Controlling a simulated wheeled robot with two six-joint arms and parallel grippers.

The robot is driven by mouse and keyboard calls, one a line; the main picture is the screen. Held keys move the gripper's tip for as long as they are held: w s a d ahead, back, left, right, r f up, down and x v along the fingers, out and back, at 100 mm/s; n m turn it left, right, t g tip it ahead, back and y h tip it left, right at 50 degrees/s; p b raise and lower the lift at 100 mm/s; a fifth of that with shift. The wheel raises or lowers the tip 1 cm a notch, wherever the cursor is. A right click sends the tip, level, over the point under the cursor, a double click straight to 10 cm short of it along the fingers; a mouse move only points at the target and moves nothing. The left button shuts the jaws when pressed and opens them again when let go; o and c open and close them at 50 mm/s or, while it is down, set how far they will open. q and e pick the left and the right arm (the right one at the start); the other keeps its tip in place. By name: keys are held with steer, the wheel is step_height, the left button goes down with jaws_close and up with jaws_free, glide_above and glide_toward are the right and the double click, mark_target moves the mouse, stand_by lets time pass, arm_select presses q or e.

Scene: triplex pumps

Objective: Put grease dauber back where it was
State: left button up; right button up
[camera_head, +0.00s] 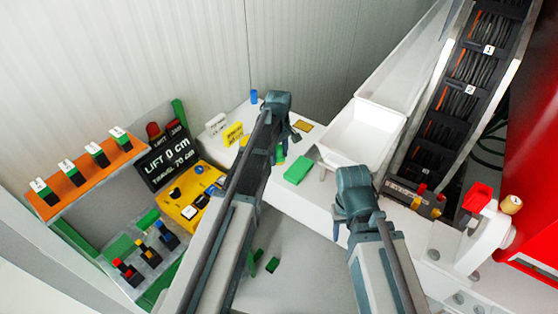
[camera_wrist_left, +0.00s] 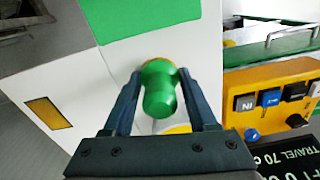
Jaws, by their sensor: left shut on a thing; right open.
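The grease dauber, a green rounded handle (camera_wrist_left: 159,92), sits between the two fingers of my left gripper (camera_wrist_left: 160,80) in the left wrist view. The gripper is shut on it. In the head view my left gripper (camera_head: 287,134) is over the white bench, and a bit of green (camera_head: 280,154) shows beside it.
A yellow control box (camera_head: 188,196) and a black lift display (camera_head: 166,158) stand left. A blue cylinder (camera_head: 254,97) stands behind.

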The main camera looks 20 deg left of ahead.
arm_select(q)
steer(key=shift+f, duration=0.15)
steer(key=o, duration=1.2)
